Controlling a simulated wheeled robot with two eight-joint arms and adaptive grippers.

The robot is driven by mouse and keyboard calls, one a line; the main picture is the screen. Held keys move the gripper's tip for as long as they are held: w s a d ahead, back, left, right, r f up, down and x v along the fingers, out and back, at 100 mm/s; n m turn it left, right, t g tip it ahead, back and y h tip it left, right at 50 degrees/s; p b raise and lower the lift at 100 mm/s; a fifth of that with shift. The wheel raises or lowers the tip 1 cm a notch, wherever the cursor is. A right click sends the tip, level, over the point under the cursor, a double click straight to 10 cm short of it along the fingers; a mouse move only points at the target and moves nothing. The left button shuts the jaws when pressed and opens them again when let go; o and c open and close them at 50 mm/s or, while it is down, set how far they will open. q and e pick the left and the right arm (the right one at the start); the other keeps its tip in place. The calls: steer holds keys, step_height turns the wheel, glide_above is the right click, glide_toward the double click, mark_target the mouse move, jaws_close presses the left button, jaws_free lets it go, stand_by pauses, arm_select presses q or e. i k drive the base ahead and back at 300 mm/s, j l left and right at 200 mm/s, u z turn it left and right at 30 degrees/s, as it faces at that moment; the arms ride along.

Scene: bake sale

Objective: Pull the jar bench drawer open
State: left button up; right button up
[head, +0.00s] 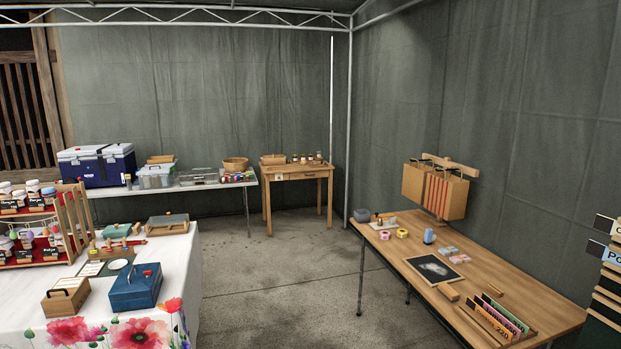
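The jar bench (326,171) is a small wooden table against the back wall, with several small dark jars (308,158) on its right half. A shallow drawer front (300,176) seems to sit under its top and looks shut. A small pale tag (278,177) shows on the front at its left. The handle is too small to make out. Neither of my grippers is in view.
A white-clothed table (178,258) with a blue box (136,287) stands at left. A wooden table (480,267) stands at right. A back table (220,182) holds a cooler (97,166). Bare concrete floor (275,265) lies between them, up to the bench.

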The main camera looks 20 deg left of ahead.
mark_target(320, 173)
steer(key=i+j+u, duration=0.45)
steer(key=i+u, duration=0.15)
steer(key=i, duration=0.2)
steer(key=i+j+u, duration=0.1)
steer(key=i+u, duration=0.4)
steer(key=i, duration=4.05)
steer(key=i+z, duration=0.2)
steer(key=i, duration=0.35)
steer(key=i+z, duration=0.25)
steer(key=i, duration=0.25)
steer(key=i+j+z, duration=0.2)
steer(key=i, duration=0.3)
steer(key=i+j+z, duration=0.25)
steer(key=i, duration=0.25)
steer(key=i+z, duration=0.15)
steer(key=i, duration=0.35)
